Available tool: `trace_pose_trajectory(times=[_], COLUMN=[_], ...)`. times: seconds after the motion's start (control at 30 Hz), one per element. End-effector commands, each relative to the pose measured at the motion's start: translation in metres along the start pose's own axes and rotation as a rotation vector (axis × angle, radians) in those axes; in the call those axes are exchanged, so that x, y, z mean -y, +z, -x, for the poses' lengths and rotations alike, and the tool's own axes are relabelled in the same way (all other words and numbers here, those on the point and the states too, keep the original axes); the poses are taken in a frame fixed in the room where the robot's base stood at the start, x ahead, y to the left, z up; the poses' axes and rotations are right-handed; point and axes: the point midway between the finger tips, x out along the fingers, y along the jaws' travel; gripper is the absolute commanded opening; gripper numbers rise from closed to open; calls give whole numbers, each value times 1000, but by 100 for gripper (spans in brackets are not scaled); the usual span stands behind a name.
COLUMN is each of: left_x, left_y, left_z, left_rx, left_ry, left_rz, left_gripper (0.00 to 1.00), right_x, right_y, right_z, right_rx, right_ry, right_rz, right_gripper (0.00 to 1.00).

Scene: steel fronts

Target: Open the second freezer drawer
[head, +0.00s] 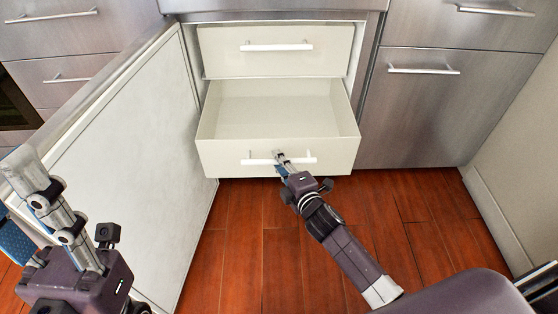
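The freezer's lower, second drawer (220,156) is pulled out and shows an empty, pale interior. Its white bar handle (301,160) runs across the front. The upper drawer (222,57) is shut, with its own bar handle (276,47). My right gripper (280,157) is at the middle of the lower drawer's handle, its fingertips overlapping the bar; whether they are closed on it is too small to tell. My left gripper (22,165) is at the left edge beside the open door, with nothing seen in it; its finger opening is unclear.
The freezer door (125,165) stands wide open on the left, its top edge near my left gripper. Steel cabinet fronts (440,115) flank the freezer on the right, and a wall is at far right. The wooden floor (250,250) before the drawer is clear.

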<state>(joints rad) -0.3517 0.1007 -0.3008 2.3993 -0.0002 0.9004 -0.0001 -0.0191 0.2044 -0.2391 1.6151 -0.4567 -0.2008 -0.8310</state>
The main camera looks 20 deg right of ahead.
Motion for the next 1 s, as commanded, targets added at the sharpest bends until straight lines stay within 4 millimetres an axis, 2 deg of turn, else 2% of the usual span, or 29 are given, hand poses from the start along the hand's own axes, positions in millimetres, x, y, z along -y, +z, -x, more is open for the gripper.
trace_pose_trajectory(times=[0.1, 0.47, 0.57, 1.0], left_x=[0, 1, 1, 0], left_y=[0, -1, -1, 0], left_z=[0, -2, -1, -1], left_rx=[0, -6, -4, -2], left_ry=[0, -1, -1, 0], left_rz=[0, -2, -2, -1], left_gripper=[40, 40, 40, 40], right_x=[0, 0, 0, 1], right_y=[0, 0, 0, 0], right_z=[0, 5, 16, 94], right_rx=[0, 0, 0, 0], right_ry=[0, 1, 0, -2], right_rz=[0, 1, 2, 1], right_gripper=[32, 32, 32, 32])
